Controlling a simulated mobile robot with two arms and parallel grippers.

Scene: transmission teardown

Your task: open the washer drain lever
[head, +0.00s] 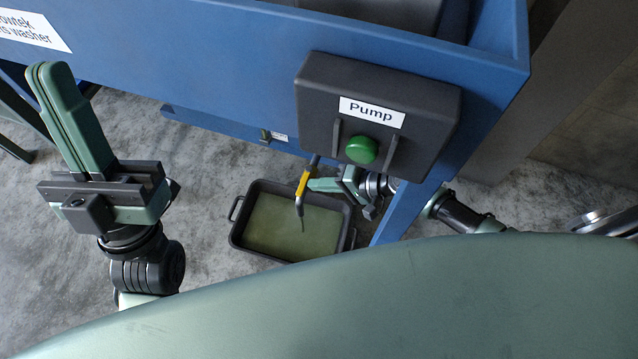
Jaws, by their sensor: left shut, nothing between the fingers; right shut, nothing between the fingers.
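The yellow drain lever (304,182) sits on a thin drain pipe under the blue washer (245,60). The lever slants, its lower end near the pipe's downturned spout (299,207). My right gripper (313,184) reaches in from the right below the pump box. It is shut, with its green fingertips close beside the lever on its right; I cannot tell whether they touch. Part of the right arm is hidden by the washer's blue leg and the pump box. My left gripper (48,70) is shut and empty, fingers pointing up the picture, well left of the lever.
A dark tray (237,238) with a greenish inside stands on the floor under the spout. The pump box (430,105) with a green button (362,150) overhangs my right gripper. The washer's blue leg (400,212) stands close by. Floor between the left arm and tray is clear.

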